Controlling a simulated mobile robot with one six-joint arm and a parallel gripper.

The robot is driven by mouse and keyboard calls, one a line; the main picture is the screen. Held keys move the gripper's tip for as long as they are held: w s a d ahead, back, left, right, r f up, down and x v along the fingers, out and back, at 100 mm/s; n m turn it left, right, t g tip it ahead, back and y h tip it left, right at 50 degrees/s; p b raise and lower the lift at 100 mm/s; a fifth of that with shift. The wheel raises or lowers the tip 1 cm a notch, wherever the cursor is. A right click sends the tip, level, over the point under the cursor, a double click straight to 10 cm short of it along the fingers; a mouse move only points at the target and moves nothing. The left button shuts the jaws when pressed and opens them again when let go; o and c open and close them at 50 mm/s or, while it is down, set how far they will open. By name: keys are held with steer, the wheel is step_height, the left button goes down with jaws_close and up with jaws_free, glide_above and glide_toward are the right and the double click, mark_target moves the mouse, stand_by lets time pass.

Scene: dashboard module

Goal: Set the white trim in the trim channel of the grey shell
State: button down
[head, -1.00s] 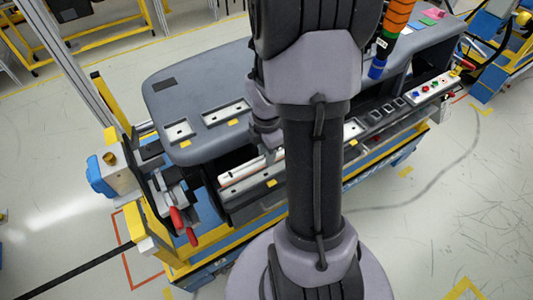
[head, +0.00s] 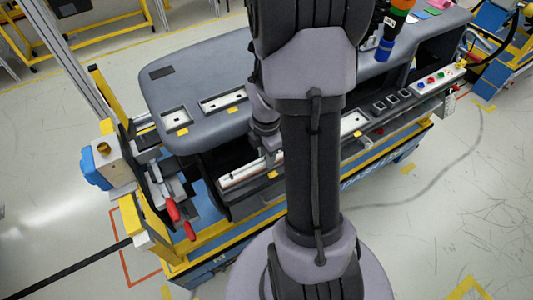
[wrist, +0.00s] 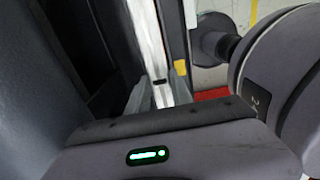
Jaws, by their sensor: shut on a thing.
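The white trim (head: 238,174) is a long thin strip lying along the trim channel on the front of the grey shell (head: 205,68). It looks level with the channel, but I cannot tell whether it is fully seated. My gripper (head: 271,157) is at the right part of the trim, and my arm hides what lies just beyond. In the wrist view, my gripper (wrist: 158,93) is shut on the white trim (wrist: 149,45), which runs away from the fingers along the channel.
Red-handled clamps (head: 172,209) stand at the left end of the shell. A yellow tag (head: 272,175) sits just below the channel. My arm covers the middle.

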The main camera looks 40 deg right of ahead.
steer(key=shift+f, duration=0.3)
steer(key=c, duration=1.1)
jaws_free()
steer(key=shift+r, duration=0.1)
steer(key=shift+o, duration=0.2)
step_height(320, 180, up, 17)
steer(key=p, duration=0.5)
steer(key=s+a+f+m+t+b, duration=0.2)
steer(key=a+m+b, duration=0.4)
steer(key=a, duration=0.2)
steer(key=s+a+f+m+t+y+b, duration=0.1)
steer(key=s+a+f+m+t+b, duration=0.1)
steer(key=a+m+b, duration=0.4)
steer(key=s+a+f+m+t+y+b, duration=0.1)
steer(key=s+a+f+m+b, duration=0.1)
steer(key=a+m+b, duration=0.4)
steer(key=s+a+m, duration=0.1)
steer(key=a, duration=0.3)
steer(key=shift+f+m+t, duration=0.15)
steer(key=shift+m+t, duration=0.15)
steer(key=shift+t, duration=0.1)
